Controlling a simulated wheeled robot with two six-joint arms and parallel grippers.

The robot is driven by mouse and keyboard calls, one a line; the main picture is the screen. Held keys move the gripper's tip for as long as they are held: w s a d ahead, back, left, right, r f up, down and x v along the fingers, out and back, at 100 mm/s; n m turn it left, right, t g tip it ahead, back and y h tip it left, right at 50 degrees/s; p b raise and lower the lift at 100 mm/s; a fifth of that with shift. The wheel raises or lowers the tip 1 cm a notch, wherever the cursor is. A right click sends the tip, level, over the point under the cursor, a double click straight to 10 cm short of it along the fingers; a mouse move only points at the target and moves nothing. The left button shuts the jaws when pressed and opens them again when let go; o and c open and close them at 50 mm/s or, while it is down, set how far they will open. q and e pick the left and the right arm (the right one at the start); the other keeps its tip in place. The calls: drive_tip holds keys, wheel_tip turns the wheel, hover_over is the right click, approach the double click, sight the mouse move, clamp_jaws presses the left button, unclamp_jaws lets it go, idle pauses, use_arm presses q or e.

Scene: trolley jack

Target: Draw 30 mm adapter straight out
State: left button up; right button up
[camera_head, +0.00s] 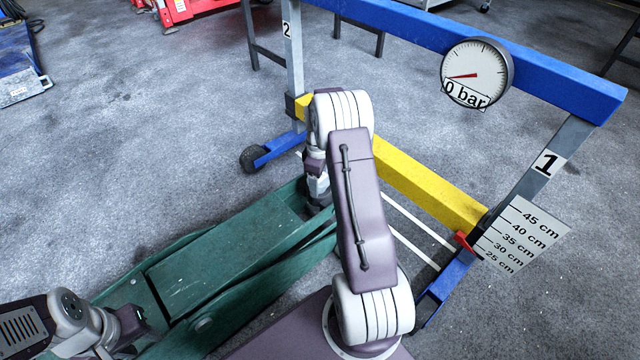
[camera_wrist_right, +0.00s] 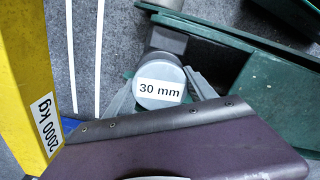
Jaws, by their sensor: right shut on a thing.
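The 30 mm adapter (camera_wrist_right: 160,70) is a grey cylinder with a white "30 mm" label in the right wrist view. My right gripper (camera_wrist_right: 160,93) is shut on it, with one grey finger on each side. The green trolley jack (camera_head: 215,255) lies under my right arm in the head view and also shows in the right wrist view (camera_wrist_right: 250,90). The adapter is at the jack's head end; I cannot tell whether it is still seated. In the head view my right gripper (camera_head: 318,188) is mostly hidden by its arm. My left gripper (camera_head: 130,322) is over the jack's near left end, its fingers unclear.
A yellow beam (camera_head: 420,185) of the blue press frame (camera_head: 450,40) stands right of the jack head; it fills the left of the right wrist view (camera_wrist_right: 22,70). A gauge (camera_head: 476,75) reads 0 bar. A centimetre scale (camera_head: 522,235) stands at right.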

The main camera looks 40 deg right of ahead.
drive_tip(key=shift+r+p, duration=2.85)
drive_tip(key=shift+r, duration=0.1)
wheel_tip(320, 180, up, 5)
drive_tip(key=p, duration=0.5)
drive_tip(key=shift+w, duration=0.1)
